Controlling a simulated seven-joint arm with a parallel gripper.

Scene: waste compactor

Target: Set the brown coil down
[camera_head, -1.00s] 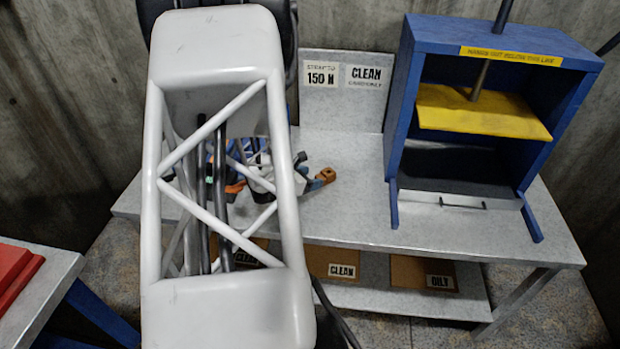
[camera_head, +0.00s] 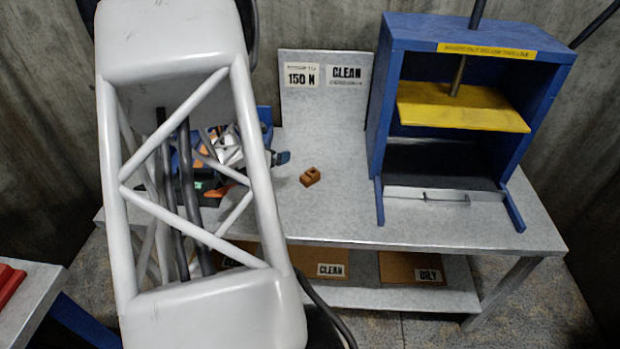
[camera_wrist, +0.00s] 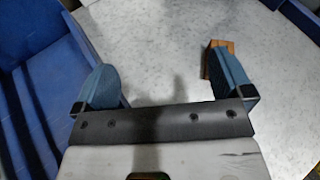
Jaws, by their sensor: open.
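The brown coil (camera_head: 310,177) is a small block-like brown piece with a notch on top. It rests on the grey metal bench (camera_head: 340,215), left of the press. My gripper (camera_wrist: 165,65) is open, with two blue fingers set wide apart and nothing between them. In the wrist view the brown coil (camera_wrist: 216,60) lies just beyond the right finger, which partly covers it. In the head view one blue fingertip (camera_head: 283,157) shows up and left of the coil, with a gap of bench between them. My arm hides the rest of the gripper.
A blue press (camera_head: 545,110) with a yellow plate (camera_head: 462,108) stands on the right. A blue bin wall (camera_wrist: 40,100) is close on the left in the wrist view. Signs stand behind. Bench between coil and press is clear.

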